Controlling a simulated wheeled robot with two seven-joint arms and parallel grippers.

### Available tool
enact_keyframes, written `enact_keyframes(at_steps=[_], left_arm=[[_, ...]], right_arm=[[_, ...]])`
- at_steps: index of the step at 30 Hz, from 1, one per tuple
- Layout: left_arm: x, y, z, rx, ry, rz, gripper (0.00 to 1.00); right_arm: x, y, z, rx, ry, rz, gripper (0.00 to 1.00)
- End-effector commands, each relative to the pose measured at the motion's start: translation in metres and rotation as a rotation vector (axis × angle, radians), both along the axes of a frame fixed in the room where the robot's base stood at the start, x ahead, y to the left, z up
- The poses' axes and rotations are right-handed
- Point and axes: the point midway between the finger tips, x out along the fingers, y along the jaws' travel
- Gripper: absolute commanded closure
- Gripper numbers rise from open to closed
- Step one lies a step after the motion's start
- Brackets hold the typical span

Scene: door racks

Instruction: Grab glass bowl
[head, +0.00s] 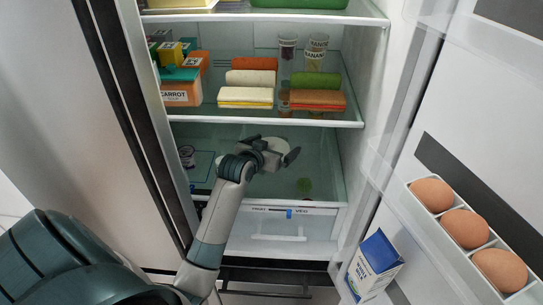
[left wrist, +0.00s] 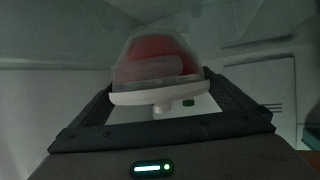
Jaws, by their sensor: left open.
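In the left wrist view, a glass bowl (left wrist: 160,66) with red contents shows straight ahead. A pale lid (left wrist: 155,97) with a small knob sits along its lower edge in this picture. My left gripper (left wrist: 165,103) is open, with a dark finger on either side of the bowl in the picture. I cannot tell whether the fingers touch it. In the head view, my left gripper (head: 275,149) reaches into the fridge's lower compartment, below the middle shelf. It hides most of what is in front of it there, and I cannot make out the bowl clearly. My right gripper is not in view.
The middle shelf (head: 260,118) above my gripper holds stacked sandwiches (head: 245,97), a carrot box (head: 180,92) and cups (head: 316,52). A small jar (head: 187,156) stands left in the lower compartment. The open door at right holds eggs (head: 465,228) and a milk carton (head: 373,265).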

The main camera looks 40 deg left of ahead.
Motion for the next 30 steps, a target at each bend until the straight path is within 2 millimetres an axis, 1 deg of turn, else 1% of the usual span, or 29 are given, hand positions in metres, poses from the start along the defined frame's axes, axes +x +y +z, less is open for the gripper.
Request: enact_keyframes(at_steps=[1,3,6,19,20,21,23,24,27,30], left_arm=[[0.0052,0.0009,-0.0016,-0.001,0.001,0.0,0.0],[0.0093,0.0016,-0.0038,-0.001,0.001,0.0,0.0],[0.012,0.002,-0.0046,0.0,-0.001,0.0,0.0],[0.0117,0.002,-0.0046,0.001,0.0,0.0,0.0],[0.0117,0.0021,-0.0046,0.001,0.0,0.001,0.07],[0.0116,0.0021,-0.0045,0.001,0.0,0.001,0.17],[0.0116,0.0021,-0.0045,0.001,0.0,0.001,0.31],[0.0116,0.0021,-0.0045,0.001,0.0,0.001,0.41],[0.0119,0.0023,-0.003,0.002,-0.003,0.001,0.62],[0.0119,0.0023,-0.0029,0.002,-0.003,0.001,0.63]], right_arm=[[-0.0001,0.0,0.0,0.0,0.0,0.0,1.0],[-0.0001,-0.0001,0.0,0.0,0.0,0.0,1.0],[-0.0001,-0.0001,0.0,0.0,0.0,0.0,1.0],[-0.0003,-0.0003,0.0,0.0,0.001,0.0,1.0],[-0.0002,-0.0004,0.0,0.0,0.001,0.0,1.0],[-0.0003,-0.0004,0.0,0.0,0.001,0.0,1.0],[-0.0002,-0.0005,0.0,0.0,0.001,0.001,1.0],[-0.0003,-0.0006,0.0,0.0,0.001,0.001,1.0],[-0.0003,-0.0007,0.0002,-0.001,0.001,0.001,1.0],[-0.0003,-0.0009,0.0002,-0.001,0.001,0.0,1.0]])
